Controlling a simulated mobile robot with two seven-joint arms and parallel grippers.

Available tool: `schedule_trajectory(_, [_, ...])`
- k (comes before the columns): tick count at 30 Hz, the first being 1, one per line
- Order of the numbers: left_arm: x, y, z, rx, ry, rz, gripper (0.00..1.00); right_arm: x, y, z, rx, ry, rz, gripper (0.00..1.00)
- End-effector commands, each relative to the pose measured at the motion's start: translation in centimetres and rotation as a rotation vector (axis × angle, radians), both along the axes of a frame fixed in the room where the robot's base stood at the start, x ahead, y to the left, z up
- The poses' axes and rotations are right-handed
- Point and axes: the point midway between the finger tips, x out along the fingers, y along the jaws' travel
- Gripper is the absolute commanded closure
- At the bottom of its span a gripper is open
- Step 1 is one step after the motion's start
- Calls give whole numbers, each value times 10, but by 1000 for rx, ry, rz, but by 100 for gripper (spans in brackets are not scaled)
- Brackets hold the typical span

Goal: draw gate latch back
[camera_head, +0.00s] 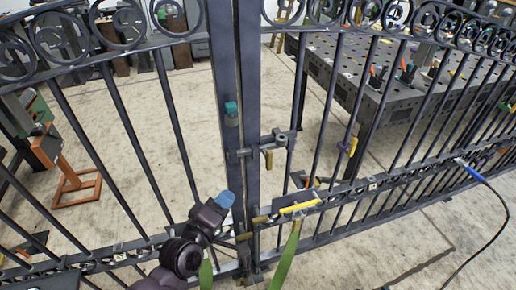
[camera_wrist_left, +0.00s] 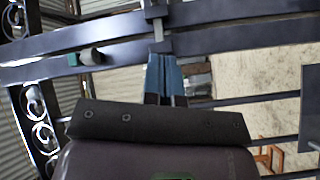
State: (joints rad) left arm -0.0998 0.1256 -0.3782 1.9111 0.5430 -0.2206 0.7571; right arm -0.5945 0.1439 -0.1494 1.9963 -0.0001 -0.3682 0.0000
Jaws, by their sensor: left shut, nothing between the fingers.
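The dark metal scroll gate (camera_head: 250,90) has two upright posts side by side in the middle of the head view. A latch (camera_head: 280,140) with a bolt and a small brass-coloured hanging piece sits on the right post. Its bolt reaches left across the gap. In the left wrist view the latch bolt (camera_wrist_left: 158,28) crosses the posts at top centre. My left gripper (camera_head: 226,199) has blue fingers, pressed together and empty, below and left of the latch. Its fingers (camera_wrist_left: 165,78) point toward the bolt's end; I cannot tell whether they touch. My right gripper is not seen.
A teal knob (camera_head: 231,108) sits on the left post above the latch. Behind the gate stand a perforated metal table (camera_head: 345,75) and an orange stand (camera_head: 78,185). Bare floor lies between.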

Motion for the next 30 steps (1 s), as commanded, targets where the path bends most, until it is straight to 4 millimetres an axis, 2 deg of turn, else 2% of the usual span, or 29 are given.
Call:
schedule_trajectory(3, [-1,-1,1,-195,80,4,100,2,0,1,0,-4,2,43])
schedule_trajectory(6, [-1,0,2,-283,114,8,100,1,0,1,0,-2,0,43])
schedule_trajectory(14, [10,-6,3,-327,133,9,100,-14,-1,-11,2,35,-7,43])
schedule_trajectory(30, [90,-47,3,-324,132,9,100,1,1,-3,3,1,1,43])
